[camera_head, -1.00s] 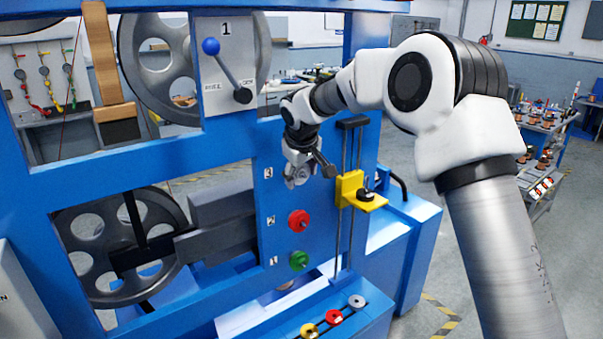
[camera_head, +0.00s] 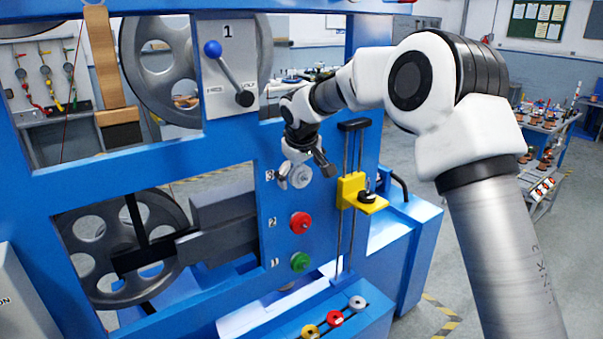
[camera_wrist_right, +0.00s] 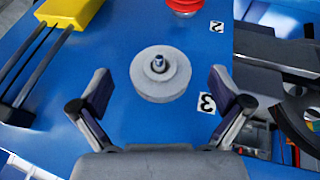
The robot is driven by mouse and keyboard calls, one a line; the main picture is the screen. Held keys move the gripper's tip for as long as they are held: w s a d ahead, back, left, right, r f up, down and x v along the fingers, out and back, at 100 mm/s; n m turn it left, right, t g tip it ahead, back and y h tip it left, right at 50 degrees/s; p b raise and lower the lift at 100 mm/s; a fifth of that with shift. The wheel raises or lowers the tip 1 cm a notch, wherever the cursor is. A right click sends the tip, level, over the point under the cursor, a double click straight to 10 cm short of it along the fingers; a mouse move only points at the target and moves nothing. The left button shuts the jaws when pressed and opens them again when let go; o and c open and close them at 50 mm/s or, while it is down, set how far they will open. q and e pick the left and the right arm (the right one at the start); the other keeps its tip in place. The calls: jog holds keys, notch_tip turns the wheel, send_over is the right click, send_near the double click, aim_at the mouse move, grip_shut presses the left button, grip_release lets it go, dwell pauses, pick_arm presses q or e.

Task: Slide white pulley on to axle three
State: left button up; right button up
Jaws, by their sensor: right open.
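The white pulley (camera_head: 300,177) sits on the axle beside the label 3 on the blue panel (camera_head: 272,205). In the right wrist view the white pulley (camera_wrist_right: 160,74) shows face on, with the metal axle tip (camera_wrist_right: 158,63) standing out of its centre. My right gripper (camera_head: 306,172) is open at the pulley. In the right wrist view its two fingers (camera_wrist_right: 160,78) stand apart on either side of the pulley, with a visible gap on both sides. My left gripper is not in view.
A red pulley (camera_head: 300,222) sits at label 2 and a green pulley (camera_head: 299,262) at label 1. A yellow block (camera_head: 352,190) on vertical rods stands right of the axles.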

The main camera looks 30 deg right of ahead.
jog(key=r+p, duration=0.2)
jog(key=a+r+p, duration=0.1)
jog(key=r+p, duration=0.1)
jog(key=r, duration=0.1)
jog(key=a+r+p, duration=0.1)
jog(key=r+p, duration=0.1)
jog(key=r, duration=0.1)
jog(key=shift+s+a, duration=0.1)
jog(key=shift+s, duration=0.05)
jog(key=shift+f, duration=0.1)
dwell(0.6)
